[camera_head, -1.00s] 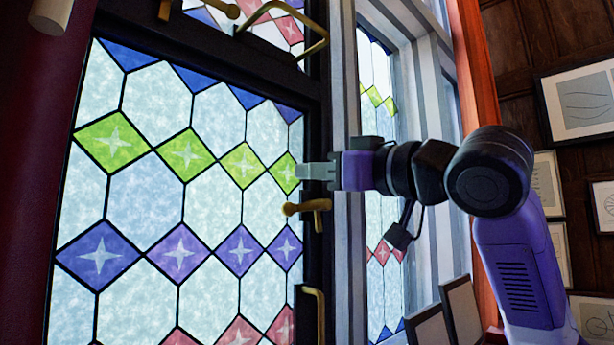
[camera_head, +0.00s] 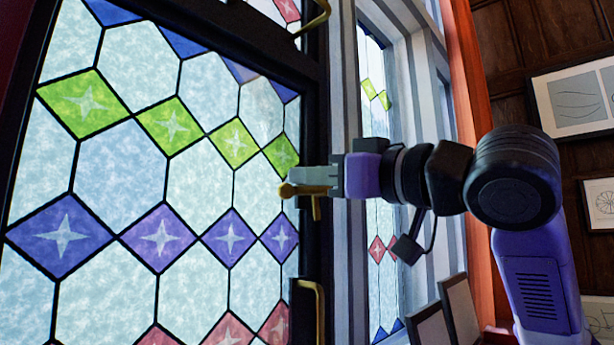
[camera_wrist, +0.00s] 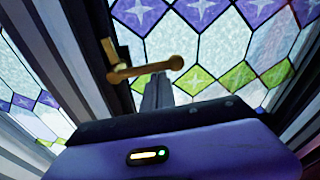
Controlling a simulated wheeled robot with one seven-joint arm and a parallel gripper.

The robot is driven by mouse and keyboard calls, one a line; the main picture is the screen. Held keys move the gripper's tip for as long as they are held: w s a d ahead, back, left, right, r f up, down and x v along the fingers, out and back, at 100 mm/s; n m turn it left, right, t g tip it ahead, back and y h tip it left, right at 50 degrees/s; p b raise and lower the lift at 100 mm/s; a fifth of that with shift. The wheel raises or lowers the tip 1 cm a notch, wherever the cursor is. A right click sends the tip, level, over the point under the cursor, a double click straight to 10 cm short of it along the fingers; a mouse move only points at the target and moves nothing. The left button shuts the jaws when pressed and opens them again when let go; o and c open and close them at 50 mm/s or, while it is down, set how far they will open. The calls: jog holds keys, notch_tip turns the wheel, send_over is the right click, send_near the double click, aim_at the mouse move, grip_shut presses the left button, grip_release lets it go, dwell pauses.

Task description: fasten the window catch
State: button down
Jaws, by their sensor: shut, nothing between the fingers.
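The brass window catch (camera_head: 302,190) sits on the dark right-hand stile of the leaded, stained-glass window (camera_head: 120,160). Its lever lies roughly level and points left toward the glass. In the wrist view the catch lever (camera_wrist: 148,69) runs from its pivot on the dark stile across to a round knob over the panes. My gripper (camera_head: 292,176) is shut and empty, its fingers pointing left, just above the lever in the head view. In the wrist view the fingertips (camera_wrist: 158,78) are right at the lever near its knob; I cannot tell whether they touch it.
A brass pull handle (camera_head: 312,310) is lower on the same stile, and another handle (camera_head: 316,22) is above. A grey window frame (camera_head: 343,110) stands right of the stile. Framed pictures (camera_head: 577,100) hang on the dark panelled wall at right.

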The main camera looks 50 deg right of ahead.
aim_at(313, 210)
jog(key=shift+f, duration=0.1)
jog(key=shift+f+n, duration=0.15)
jog(key=shift+n, duration=0.25)
jog(key=shift+f+b, duration=0.2)
jog(key=shift+b, duration=0.1)
jog(key=n, duration=0.1)
jog(key=f+n+b, duration=0.1)
jog(key=n, duration=0.1)
jog(key=shift+f+y, duration=0.25)
jog(key=shift+y, duration=0.05)
jog(key=d+f+n+g+y+b, duration=0.1)
jog(key=d+f+n+b, duration=0.2)
jog(key=n, duration=1)
notch_tip(313, 210, down, 2)
jog(key=shift+d+g+y, duration=0.3)
jog(key=shift+d, duration=0.7)
jog(key=shift+a, duration=0.1)
